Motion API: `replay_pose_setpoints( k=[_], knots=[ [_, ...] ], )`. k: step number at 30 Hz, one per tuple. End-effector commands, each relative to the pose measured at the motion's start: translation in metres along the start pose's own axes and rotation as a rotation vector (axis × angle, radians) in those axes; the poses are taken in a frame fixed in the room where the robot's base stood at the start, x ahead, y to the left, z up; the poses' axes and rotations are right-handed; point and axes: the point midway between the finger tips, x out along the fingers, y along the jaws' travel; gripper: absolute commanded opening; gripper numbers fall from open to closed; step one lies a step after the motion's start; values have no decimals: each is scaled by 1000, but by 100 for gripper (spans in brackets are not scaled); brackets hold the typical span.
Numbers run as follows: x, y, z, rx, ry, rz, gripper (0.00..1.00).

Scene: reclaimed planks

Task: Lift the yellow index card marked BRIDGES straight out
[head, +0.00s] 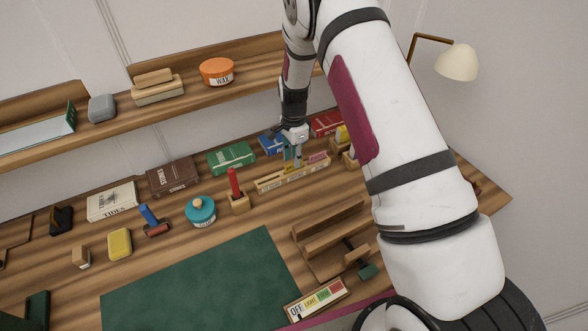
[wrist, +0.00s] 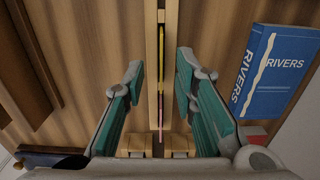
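A pale wooden card holder (head: 292,175) stands on the bench, with small labels along its front that are too small to read. A yellow card (wrist: 161,55) sits in its slot, seen edge-on from above in the wrist view; the word BRIDGES is not legible. A pink card edge (wrist: 160,118) shows farther along the same slot. My gripper (head: 293,154) is over the holder. In the wrist view my gripper (wrist: 161,68) is open, with one teal finger on each side of the holder and a gap on both sides of the yellow card.
A blue RIVERS book (wrist: 276,72) lies to the right in the wrist view. A red tool in a wooden block (head: 237,190) stands left of the holder. A wooden stepped rack (head: 330,238) is in front. A shelf (head: 190,98) runs behind, above the bench.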

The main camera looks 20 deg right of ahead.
Motion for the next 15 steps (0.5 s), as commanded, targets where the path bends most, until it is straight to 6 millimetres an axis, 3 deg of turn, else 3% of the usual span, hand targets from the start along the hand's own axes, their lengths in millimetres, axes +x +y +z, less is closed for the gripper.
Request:
replay_pose_setpoints(
  k=[7,15],
  knots=[
    [29,-1,0,0,0,1,26],
    [33,-2,0,0,0,0,26]
  ],
)
